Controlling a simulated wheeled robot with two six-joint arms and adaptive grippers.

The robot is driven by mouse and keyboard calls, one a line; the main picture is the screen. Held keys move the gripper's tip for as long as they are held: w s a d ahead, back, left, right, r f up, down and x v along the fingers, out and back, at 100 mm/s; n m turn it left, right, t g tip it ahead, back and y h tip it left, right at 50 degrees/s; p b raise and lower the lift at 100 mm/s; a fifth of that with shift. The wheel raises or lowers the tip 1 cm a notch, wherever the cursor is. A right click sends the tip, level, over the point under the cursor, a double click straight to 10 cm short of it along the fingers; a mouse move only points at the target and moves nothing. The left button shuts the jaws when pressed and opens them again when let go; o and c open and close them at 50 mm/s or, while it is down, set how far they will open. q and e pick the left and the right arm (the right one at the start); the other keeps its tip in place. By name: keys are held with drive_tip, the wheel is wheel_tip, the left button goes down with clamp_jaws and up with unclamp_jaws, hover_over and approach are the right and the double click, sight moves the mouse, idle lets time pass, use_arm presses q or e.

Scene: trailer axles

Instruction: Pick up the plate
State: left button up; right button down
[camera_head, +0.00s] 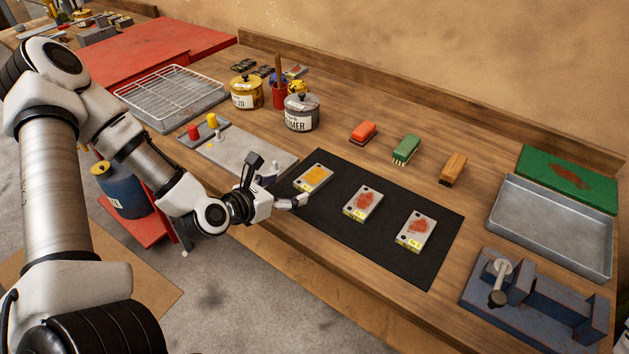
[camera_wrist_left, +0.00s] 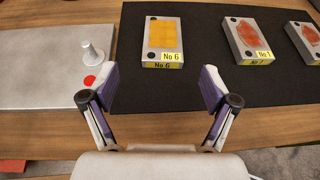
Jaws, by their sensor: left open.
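Three small grey plates lie flat in a row on the black mat (camera_head: 410,269). The left plate (camera_head: 313,179) has a yellow-orange patch; in the left wrist view this plate (camera_wrist_left: 162,41) is labelled No 6. The middle plate (camera_head: 362,204) and the right plate (camera_head: 415,232) have rust-red patches and yellow labels. My left gripper (camera_head: 277,184) is open and empty, just left of the yellow-patched plate. In the left wrist view, its spread fingers (camera_wrist_left: 160,88) point toward that plate, which lies beyond the tips, apart from them. My right gripper is not in view.
A grey panel (camera_head: 222,157) with small knobs lies left of the mat. Paint tins (camera_head: 301,112), a wire rack (camera_head: 170,92) and several brushes (camera_head: 405,150) stand behind. A metal tray (camera_head: 550,228) and a blue vise (camera_head: 535,310) are at right.

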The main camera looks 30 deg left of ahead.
sight(307, 182)
use_arm(q)
drive_tip(key=x, duration=0.5)
drive_tip(key=shift+w+d+f, duration=0.2)
drive_tip(key=shift+d+f, duration=0.05)
drive_tip(key=shift+s+a, duration=0.1)
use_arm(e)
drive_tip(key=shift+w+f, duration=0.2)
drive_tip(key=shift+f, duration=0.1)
use_arm(q)
clamp_jaws()
drive_tip(key=shift+r, duration=0.1)
